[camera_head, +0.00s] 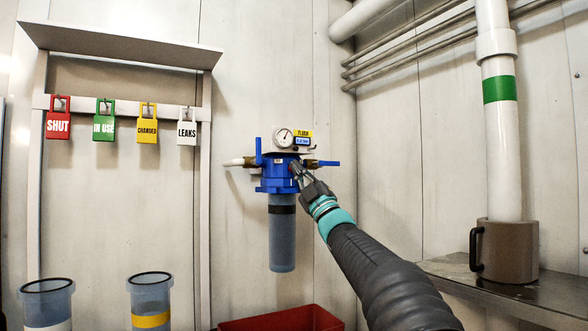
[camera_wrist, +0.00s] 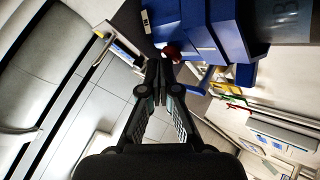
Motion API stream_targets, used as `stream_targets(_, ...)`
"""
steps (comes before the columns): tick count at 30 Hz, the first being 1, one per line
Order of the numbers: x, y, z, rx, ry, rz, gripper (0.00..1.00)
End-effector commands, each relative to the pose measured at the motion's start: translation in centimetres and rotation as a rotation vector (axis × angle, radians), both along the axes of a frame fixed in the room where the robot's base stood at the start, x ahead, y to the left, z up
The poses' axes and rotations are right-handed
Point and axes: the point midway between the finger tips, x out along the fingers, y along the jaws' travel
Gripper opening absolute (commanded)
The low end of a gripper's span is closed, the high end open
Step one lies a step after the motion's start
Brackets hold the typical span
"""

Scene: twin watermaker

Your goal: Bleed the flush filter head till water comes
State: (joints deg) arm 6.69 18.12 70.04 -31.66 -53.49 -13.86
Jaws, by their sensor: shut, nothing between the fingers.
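The blue flush filter head (camera_head: 277,180) is on the wall, with a clear grey bowl (camera_head: 282,240) hanging below it. A round gauge (camera_head: 284,137) and a yellow "FLUSH" label (camera_head: 303,133) are above it. My gripper (camera_head: 295,167) is shut and empty, its tips at the right front of the head. In the wrist view the blue head (camera_wrist: 190,25) fills the top, and a small dark red knob (camera_wrist: 171,50) on it lies just beyond my closed fingertips (camera_wrist: 160,66). I cannot tell whether they touch. No water is visible.
Blue-handled valves stand left (camera_head: 259,152) and right (camera_head: 328,163) of the head. Several tags hang at left, including a red "SHUT" tag (camera_head: 58,124). A red bin (camera_head: 325,318) is below the filter.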

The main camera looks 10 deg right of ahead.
Motion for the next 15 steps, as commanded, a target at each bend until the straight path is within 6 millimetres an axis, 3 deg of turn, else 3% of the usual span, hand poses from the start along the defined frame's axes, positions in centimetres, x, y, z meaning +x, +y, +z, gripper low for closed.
stream_targets(15, -0.32, -0.13, -0.16, 0.0, 0.0, -0.001, 0.0)
